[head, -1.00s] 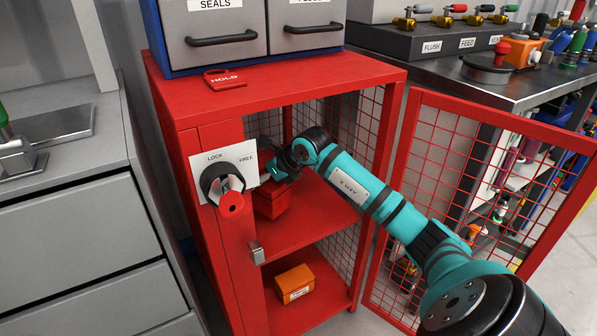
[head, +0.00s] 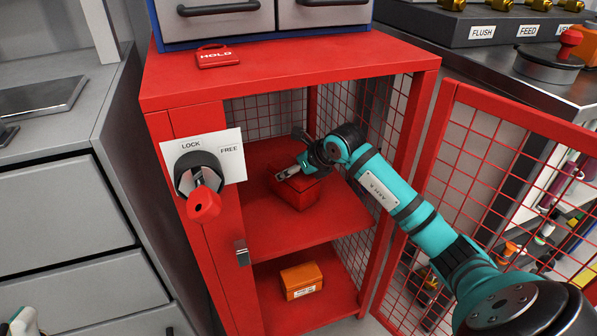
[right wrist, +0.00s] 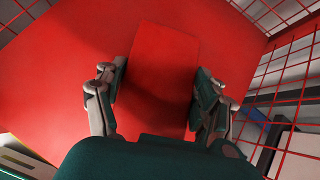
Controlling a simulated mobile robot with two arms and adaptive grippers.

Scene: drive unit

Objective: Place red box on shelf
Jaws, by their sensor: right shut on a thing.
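The red box (head: 296,193) is inside the open red cabinet, at its middle shelf (head: 262,232). It looks to be resting on the shelf or just above it; I cannot tell which. My right gripper (head: 296,172) reaches in through the doorway from the right and is shut on the box near its top. In the right wrist view the red box (right wrist: 160,65) lies between the two fingers (right wrist: 158,103), with the red shelf (right wrist: 70,85) behind it.
An orange box (head: 301,281) stands on the bottom shelf. The mesh door (head: 500,180) hangs open at the right. A LOCK/FREE knob (head: 198,180) is on the cabinet's left front.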

